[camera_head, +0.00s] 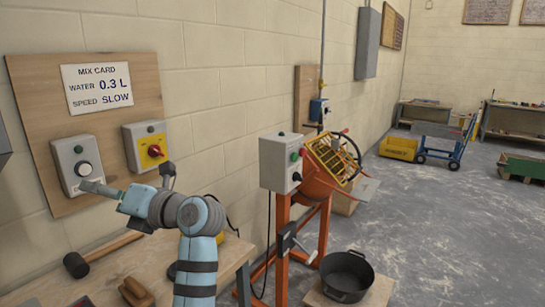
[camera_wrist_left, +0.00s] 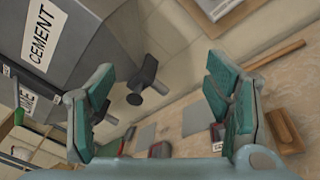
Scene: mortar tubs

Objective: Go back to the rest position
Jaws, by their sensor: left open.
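My left gripper (camera_head: 128,180) is raised above the workbench (camera_head: 135,265) in the head view, in front of the board with the control boxes. Its fingers are spread and nothing is between them. One finger overlaps the lower edge of the grey button box (camera_head: 80,165) in the picture; I cannot tell whether it touches. The left wrist view shows the open fingers (camera_wrist_left: 158,70) from behind, with empty space between them. My right gripper is not in view.
A mallet (camera_head: 100,252) and a wooden-handled tool (camera_head: 136,292) lie on the bench. A yellow box with a red knob (camera_head: 147,147) is on the board. The orange mixer (camera_head: 325,175) and black tub (camera_head: 346,275) stand right. The left wrist view shows a CEMENT container (camera_wrist_left: 75,40).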

